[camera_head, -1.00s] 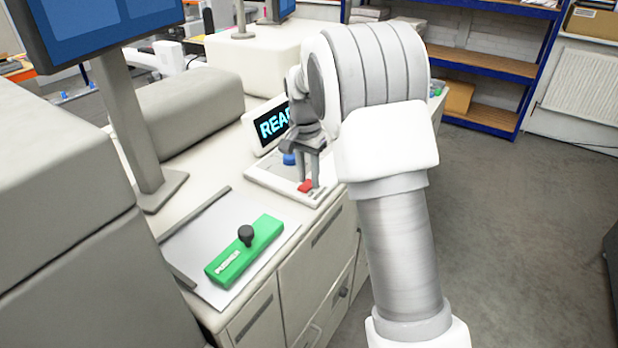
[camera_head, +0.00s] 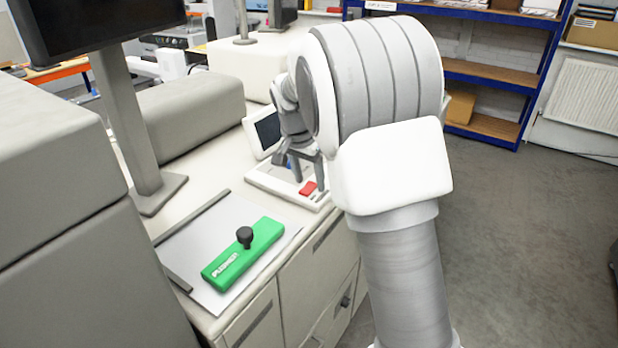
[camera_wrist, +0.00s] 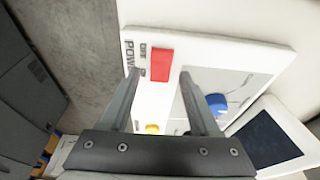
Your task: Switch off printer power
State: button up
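The printer's control panel (camera_head: 262,182) is a pale plate on the cabinet top, under my gripper. Its red power switch (camera_head: 308,188) also shows in the wrist view (camera_wrist: 162,65), beside printed POWER, OFF and ON lettering. Which way the switch is tipped is hard to tell. My gripper (camera_head: 309,177) points down over the switch, its fingers apart with nothing between them. The small tilted display (camera_head: 267,131) behind the panel is dark. The large monitor (camera_head: 100,20) is also dark.
A blue knob (camera_wrist: 216,103) and a yellow button (camera_wrist: 152,128) sit on the panel near my fingers. A green block with a black knob (camera_head: 243,252) lies on a grey sheet at the front. Blue shelving (camera_head: 495,70) stands at the back, with open floor at right.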

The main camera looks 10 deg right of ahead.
jog(key=v, duration=1.7)
jog(key=shift+r+p, duration=0.25)
jog(key=shift+p, duration=0.2)
jog(key=s+d+f+n+t, duration=0.1)
jog(key=s+f+n, duration=0.1)
jog(key=s, duration=0.7)
jog(key=s+d+f+n+t+y, duration=0.1)
jog(key=s+n, duration=0.3)
jog(key=s, duration=0.6)
jog(key=s+d+f+n+t+y, duration=0.1)
jog(key=s+f, duration=0.3)
jog(key=s, duration=0.6)
jog(key=shift+d+n, duration=0.4)
jog(key=shift+n, duration=0.5)
